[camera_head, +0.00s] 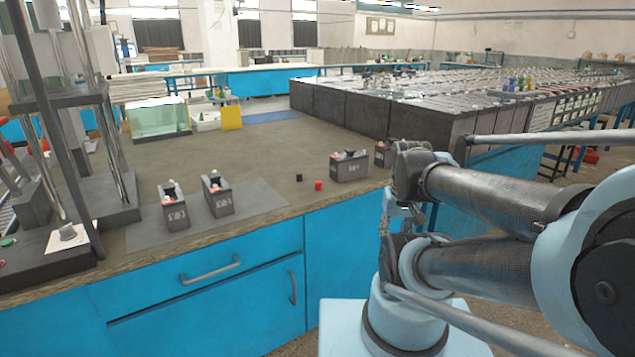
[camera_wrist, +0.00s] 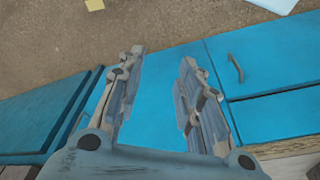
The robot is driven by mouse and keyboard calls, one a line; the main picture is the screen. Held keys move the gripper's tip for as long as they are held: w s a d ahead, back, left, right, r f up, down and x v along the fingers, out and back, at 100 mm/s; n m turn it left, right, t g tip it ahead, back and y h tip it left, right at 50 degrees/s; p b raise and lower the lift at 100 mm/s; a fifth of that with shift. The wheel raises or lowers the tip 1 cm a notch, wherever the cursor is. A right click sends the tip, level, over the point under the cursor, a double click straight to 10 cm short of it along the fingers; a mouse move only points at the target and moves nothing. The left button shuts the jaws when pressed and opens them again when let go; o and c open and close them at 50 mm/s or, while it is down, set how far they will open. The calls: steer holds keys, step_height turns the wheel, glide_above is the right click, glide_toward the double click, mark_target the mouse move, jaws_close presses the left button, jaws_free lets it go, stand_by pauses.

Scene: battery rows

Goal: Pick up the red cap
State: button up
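The red cap (camera_head: 318,185) stands on the workbench in the head view, near the front edge and left of a dark battery box. A small black cap (camera_head: 299,178) is just left of it. My gripper (camera_wrist: 162,56) shows in the wrist view with its two fingers spread and nothing between them. Behind the fingers are a blue cabinet front and the brown floor. The red cap is not in the wrist view. In the head view my arm is at the right, off the bench front, and I cannot make out the fingers there.
Dark battery boxes (camera_head: 350,167) stand right of the caps, and two more (camera_head: 217,194) stand to the left on a grey mat (camera_head: 262,204). A metal press frame (camera_head: 70,100) is at the far left. The workbench (camera_head: 255,150) is clear behind the caps. Blue drawers (camera_head: 205,266) face the front.

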steer(key=shift+w+d, duration=0.1)
steer(key=shift+w, duration=0.35)
